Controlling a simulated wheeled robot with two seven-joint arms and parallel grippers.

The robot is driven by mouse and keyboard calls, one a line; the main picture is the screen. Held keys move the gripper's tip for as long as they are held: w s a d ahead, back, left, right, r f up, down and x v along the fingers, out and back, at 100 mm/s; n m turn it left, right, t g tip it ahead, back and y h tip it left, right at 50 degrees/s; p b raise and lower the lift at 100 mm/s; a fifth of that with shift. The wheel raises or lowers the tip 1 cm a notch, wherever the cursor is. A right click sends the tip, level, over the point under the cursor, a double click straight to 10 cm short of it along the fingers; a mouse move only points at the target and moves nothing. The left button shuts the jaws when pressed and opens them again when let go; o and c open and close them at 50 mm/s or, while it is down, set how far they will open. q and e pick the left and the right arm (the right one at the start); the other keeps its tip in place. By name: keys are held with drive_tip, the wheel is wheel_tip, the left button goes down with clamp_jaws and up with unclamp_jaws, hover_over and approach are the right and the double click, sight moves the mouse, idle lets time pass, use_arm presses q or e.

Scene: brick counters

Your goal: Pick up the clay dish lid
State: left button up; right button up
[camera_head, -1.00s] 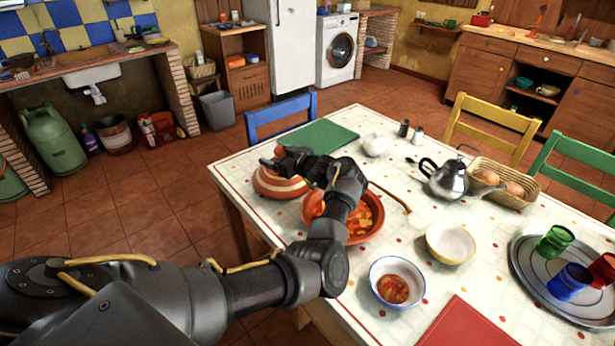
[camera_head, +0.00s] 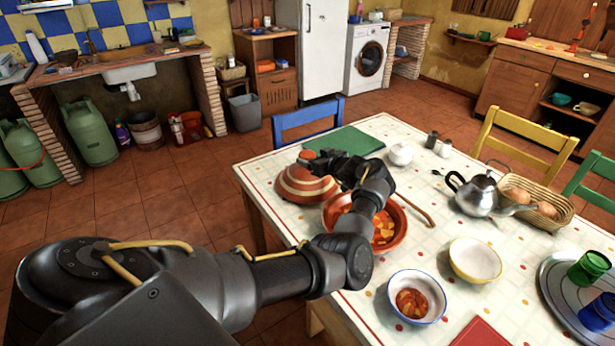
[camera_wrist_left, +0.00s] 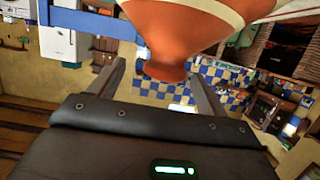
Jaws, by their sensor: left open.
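The clay dish lid (camera_head: 306,186), orange with cream stripes, sits at the left side of the table, beside the clay dish (camera_head: 393,238) of orange stew. My left gripper (camera_head: 314,157) is at the top of the lid, its arm partly covering the dish. In the left wrist view, the lid (camera_wrist_left: 190,25) fills the upper middle, and its knob (camera_wrist_left: 165,70) lies between the two open fingers of my left gripper (camera_wrist_left: 160,80). Gaps show between knob and fingers. The right gripper is not in view.
A green board (camera_head: 345,141) lies behind the lid. A wooden spoon handle (camera_head: 415,211) sticks out of the dish. A white bowl (camera_head: 475,259), a blue-rimmed bowl (camera_head: 432,292), a metal teapot (camera_head: 477,196) and a bread basket (camera_head: 550,211) stand to the right.

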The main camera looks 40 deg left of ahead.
sight(304, 151)
use_arm(q)
drive_tip(key=x, duration=0.5)
drive_tip(key=shift+s+a+r+p, duration=0.15)
drive_tip(key=shift+s+a+p, duration=0.05)
drive_tip(key=shift+s+p, duration=0.15)
drive_tip(key=shift+c, duration=0.3)
clamp_jaws()
drive_tip(key=shift+r, duration=0.1)
